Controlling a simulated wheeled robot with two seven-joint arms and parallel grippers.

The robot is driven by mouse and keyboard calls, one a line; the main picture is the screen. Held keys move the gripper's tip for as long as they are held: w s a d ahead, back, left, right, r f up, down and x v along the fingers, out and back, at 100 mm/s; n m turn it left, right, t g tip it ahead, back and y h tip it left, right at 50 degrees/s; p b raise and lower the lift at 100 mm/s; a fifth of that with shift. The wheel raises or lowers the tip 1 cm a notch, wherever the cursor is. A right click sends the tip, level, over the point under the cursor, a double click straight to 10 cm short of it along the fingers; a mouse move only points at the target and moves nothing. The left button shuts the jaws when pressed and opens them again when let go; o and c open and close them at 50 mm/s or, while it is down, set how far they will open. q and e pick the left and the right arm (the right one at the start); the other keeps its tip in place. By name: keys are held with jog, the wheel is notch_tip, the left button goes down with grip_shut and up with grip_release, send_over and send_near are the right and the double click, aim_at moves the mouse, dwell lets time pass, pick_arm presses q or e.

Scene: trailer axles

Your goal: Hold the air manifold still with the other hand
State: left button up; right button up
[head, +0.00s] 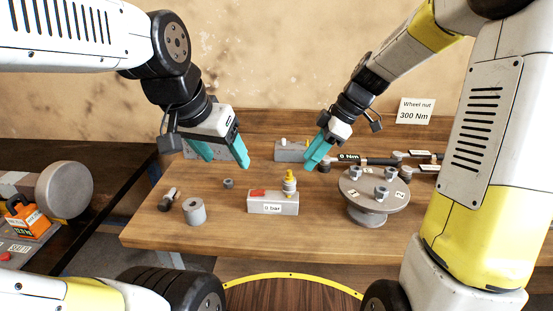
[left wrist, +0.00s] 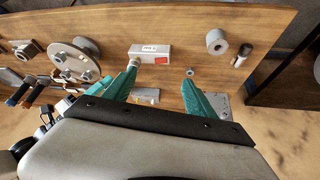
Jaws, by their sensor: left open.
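The air manifold (head: 265,206) is a light grey block on the bench with a "0 bar" label on its front. A red part (head: 257,194) and an upright fitting with a yellow top (head: 290,184) are on its top. My left gripper (head: 227,162) is open and empty, above and to the left of the manifold, apart from it. In the left wrist view the manifold (left wrist: 147,57) lies beyond the open fingers (left wrist: 158,80). My right gripper (head: 311,165) is above and right of the manifold, not touching it; its fingers overlap in view, so their opening is unclear.
A round hub with studs (head: 373,192) stands to the right of the manifold. A grey cylinder (head: 194,211), a small nut (head: 228,183) and a dark-ended part (head: 168,199) lie to the left. A torque wrench (head: 365,160) and grey block (head: 290,151) are behind.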

pick_arm(q)
jog(key=w+d+f+m+g+y, duration=0.1)
jog(key=w+f+m+g, duration=0.2)
jog(key=w+f+m, duration=0.45)
jog(key=m+g, duration=0.2)
jog(key=m, duration=0.5)
send_over(257, 192)
jog(key=shift+y, duration=0.4)
notch_tip(257, 192, down, 6)
jog(key=shift+s+a+f, duration=0.15)
jog(key=shift+f, duration=0.1)
jog(key=shift+w+f+m, duration=0.25)
jog(key=shift+f, duration=0.4)
notch_tip(257, 192, down, 8)
jog(key=shift+r, duration=0.2)
grip_shut()
jog(key=shift+s+f, duration=0.15)
jog(key=shift+f, duration=0.05)
